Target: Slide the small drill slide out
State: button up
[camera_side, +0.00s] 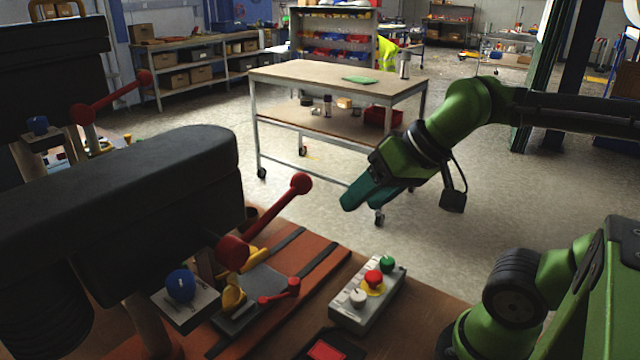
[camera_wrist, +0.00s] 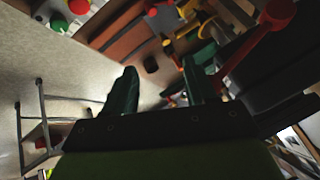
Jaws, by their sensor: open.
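The side view shows a dark drill machine (camera_side: 130,200) filling the left foreground, with a red ball-ended lever (camera_side: 270,212). Beneath its head, a grey plate with yellow clamps (camera_side: 233,298) and a small red handle (camera_side: 279,293) sits on an orange base (camera_side: 318,262) with dark rails. I cannot tell for sure which part is the small drill slide. My gripper (camera_side: 358,200) is open and empty, in the air right of the lever and apart from it. In the wrist view my gripper (camera_wrist: 158,72) points toward the bench, with the red lever (camera_wrist: 250,48) at right.
A grey control box (camera_side: 368,296) with green and red buttons and a white knob stands right of the base. A blue knob (camera_side: 180,284) is on a box near the drill. A second red lever (camera_side: 115,97) is behind left. A wheeled table (camera_side: 300,75) stands behind.

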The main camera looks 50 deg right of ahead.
notch_tip(320, 180, up, 9)
jog(key=n+g+y, duration=0.1)
jog(key=n+g, duration=0.3)
jog(key=n, duration=0.9)
send_over(252, 250)
jog(key=s+d, duration=0.5)
notch_tip(252, 250, down, 15)
jog(key=x, duration=1.6)
jog(key=shift+w+a+f, duration=0.15)
jog(key=shift+a, duration=0.15)
jog(key=shift+c, duration=0.3)
grip_shut()
